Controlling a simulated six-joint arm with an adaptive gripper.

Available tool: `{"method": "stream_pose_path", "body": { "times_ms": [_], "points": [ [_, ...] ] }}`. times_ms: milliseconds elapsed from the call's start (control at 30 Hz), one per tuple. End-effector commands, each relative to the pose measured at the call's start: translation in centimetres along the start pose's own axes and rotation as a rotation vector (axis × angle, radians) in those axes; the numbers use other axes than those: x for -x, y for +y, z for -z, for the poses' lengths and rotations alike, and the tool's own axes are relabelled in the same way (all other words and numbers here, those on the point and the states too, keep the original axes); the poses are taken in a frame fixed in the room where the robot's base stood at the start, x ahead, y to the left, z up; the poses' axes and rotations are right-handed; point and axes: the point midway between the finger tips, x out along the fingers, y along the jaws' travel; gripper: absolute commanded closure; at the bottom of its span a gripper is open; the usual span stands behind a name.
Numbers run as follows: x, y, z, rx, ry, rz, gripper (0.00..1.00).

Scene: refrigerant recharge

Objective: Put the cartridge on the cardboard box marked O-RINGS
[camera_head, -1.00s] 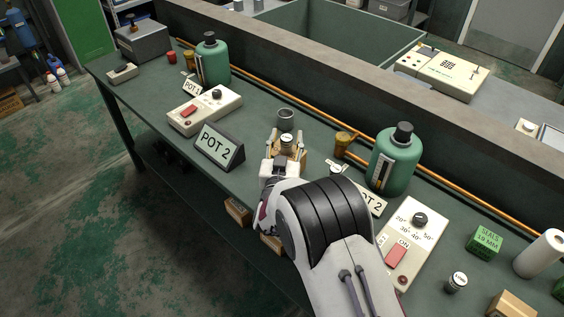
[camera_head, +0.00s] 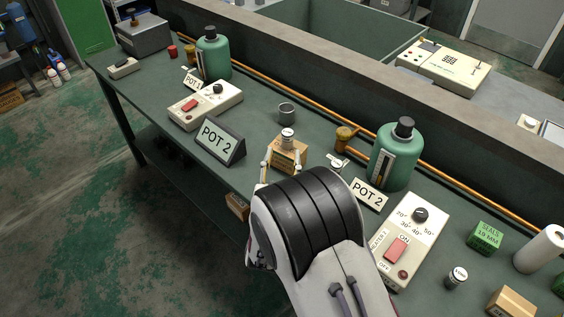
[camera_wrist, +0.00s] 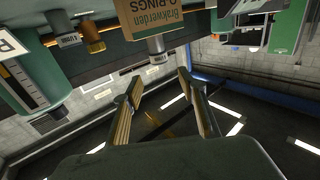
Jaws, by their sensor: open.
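The cartridge (camera_head: 288,133), a small silvery cylinder with a white label, stands upright on the cardboard box (camera_head: 287,155) near the middle of the bench. In the wrist view, which is upside down, the box (camera_wrist: 166,22) reads O-RINGS. The cartridge (camera_wrist: 157,45) touches its top face there. My gripper (camera_head: 281,164) is open on the bench's front side of the box, mostly hidden behind my arm. In the wrist view, my gripper's (camera_wrist: 159,84) two fingers are spread, with nothing between them and the cartridge beyond their tips.
A grey cup (camera_head: 286,112) stands behind the box. A brass fitting (camera_head: 345,137) and a green bottle (camera_head: 395,155) stand to the right. A POT 2 sign (camera_head: 220,141) is at the left. Another small cartridge (camera_head: 457,277) stands by the right control box (camera_head: 408,243).

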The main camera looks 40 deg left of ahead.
Motion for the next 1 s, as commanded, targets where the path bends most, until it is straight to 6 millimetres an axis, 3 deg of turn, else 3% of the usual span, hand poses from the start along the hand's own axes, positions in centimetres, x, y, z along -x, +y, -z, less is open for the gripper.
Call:
{"method": "stream_pose_path", "body": {
  "times_ms": [267, 1000],
  "points": [
    [1.33, 0.00, 0.05, 0.001, 0.000, 0.001, 0.59],
    [1.36, 0.03, 0.04, 0.001, 0.001, 0.000, 0.59]
  ]
}}
